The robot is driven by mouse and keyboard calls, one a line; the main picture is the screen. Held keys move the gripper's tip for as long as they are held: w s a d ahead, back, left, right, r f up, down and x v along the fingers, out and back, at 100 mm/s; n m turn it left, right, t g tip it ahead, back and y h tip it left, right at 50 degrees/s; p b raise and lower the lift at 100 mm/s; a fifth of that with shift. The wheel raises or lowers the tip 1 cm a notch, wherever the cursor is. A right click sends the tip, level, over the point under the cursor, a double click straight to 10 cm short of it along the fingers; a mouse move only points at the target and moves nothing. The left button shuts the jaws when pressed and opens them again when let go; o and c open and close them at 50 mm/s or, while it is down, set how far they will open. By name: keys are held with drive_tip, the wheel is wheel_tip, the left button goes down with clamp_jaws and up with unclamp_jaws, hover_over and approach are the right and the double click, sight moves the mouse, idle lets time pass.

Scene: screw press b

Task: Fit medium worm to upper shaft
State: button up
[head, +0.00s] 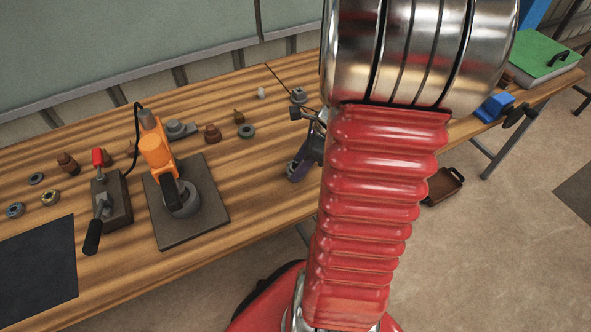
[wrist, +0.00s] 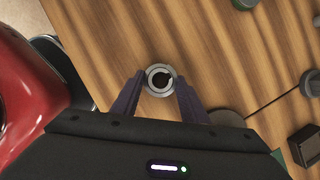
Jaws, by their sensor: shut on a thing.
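My gripper (wrist: 160,84) has two dark purple fingers shut on a grey metal ring-like part (wrist: 159,68), seen end-on with a dark bore. I take this part to be the medium worm; its threads do not show. It is over the wooden table, near the front edge, and I cannot tell its height. In the head view my gripper (head: 301,170) is partly hidden behind my red arm. I cannot pick out the upper shaft with certainty in either view.
An orange tool (head: 158,150) stands on a dark plate, beside a red-knobbed lever fixture (head: 99,158). Several small brown and grey parts lie along the wooden table (head: 262,180). In the wrist view, a dark block (wrist: 305,146) and a grey disc (wrist: 311,83) are at right.

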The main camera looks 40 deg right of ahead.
wheel_tip(320, 180, up, 10)
idle(0.7)
idle(0.8)
drive_tip(key=d+r, duration=1.2)
drive_tip(key=d, duration=0.3)
drive_tip(key=shift+w+d, duration=0.3)
drive_tip(key=shift+f, duration=0.2)
drive_tip(key=shift+f, duration=2.7)
drive_tip(key=shift+f, duration=1.65)
